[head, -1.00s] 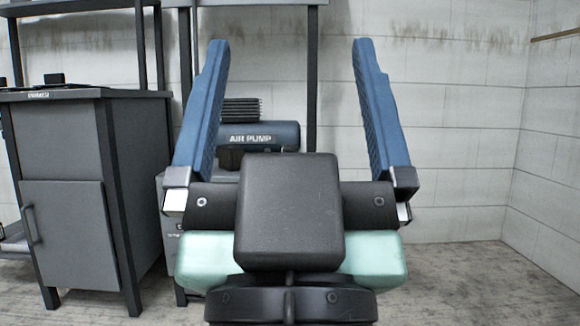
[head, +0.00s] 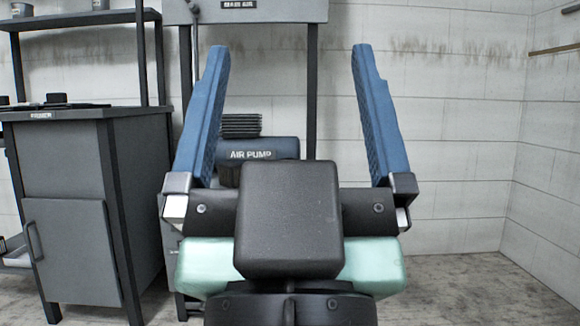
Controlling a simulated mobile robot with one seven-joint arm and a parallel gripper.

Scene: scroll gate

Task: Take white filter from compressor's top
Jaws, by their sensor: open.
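My gripper (head: 287,62) fills the middle of the head view, its two blue fingers spread wide and upright with nothing between them. Behind it, between the fingers and left of centre, stands the compressor (head: 262,147), a dark blue tank labelled AIR PUMP with a black ribbed block (head: 241,126) on top. My gripper's body and left finger hide much of the compressor. No white filter can be made out in this view.
A grey cabinet (head: 75,200) with a worktop and shelf frame stands at the left. A dark frame with a MAIN AIR panel (head: 252,10) rises behind the compressor. The floor (head: 470,290) at the right is clear up to the pale block wall.

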